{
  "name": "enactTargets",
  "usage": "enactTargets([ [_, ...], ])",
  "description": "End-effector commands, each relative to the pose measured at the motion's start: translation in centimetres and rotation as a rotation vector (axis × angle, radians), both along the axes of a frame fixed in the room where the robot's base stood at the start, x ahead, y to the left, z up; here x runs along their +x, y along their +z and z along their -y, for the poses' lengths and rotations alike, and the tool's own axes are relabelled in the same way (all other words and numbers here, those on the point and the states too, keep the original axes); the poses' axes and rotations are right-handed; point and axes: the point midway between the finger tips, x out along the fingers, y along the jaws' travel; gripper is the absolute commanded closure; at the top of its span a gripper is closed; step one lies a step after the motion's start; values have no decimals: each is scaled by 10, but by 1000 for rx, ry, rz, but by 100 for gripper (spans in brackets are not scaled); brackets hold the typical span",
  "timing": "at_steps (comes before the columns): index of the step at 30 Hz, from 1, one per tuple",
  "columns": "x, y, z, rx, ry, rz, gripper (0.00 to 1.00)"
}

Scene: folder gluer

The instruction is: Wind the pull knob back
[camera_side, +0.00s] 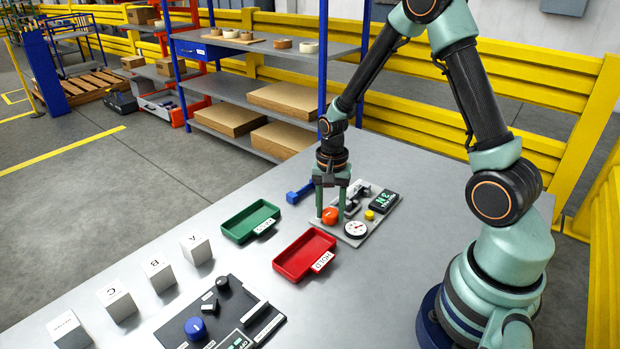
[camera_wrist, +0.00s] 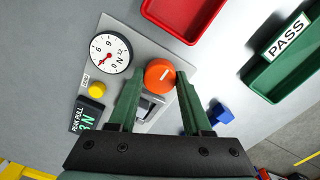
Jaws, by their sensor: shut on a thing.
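The orange pull knob (camera_side: 330,217) sits on a grey tester plate (camera_side: 384,213). The wrist view also shows the fingertips (camera_wrist: 158,79) at the knob's sides. A round white dial (camera_wrist: 109,53) with a red needle, a yellow button (camera_wrist: 97,89) and a peak pull display (camera_wrist: 86,116) share the plate. The fixture behind the knob is partly hidden by my fingers.
A red HOLD tray (camera_side: 288,271) and a green PASS tray (camera_side: 232,231) lie close by. A blue part (camera_side: 299,192) lies beside the plate. Labelled blocks (camera_side: 156,275) and a dark control panel (camera_side: 175,332) occupy the near table. A shelf rack stands behind.

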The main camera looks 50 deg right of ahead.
Motion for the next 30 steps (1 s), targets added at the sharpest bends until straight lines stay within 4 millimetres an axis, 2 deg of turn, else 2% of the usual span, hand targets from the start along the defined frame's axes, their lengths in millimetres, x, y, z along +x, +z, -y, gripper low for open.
enactTargets([
  [6, 0, 0, -1, 2, 197, 5, 100],
  [15, 0, 0, -2, 4, 397, 9, 100],
  [30, 1, 0, -2, 4, 506, 13, 100],
])
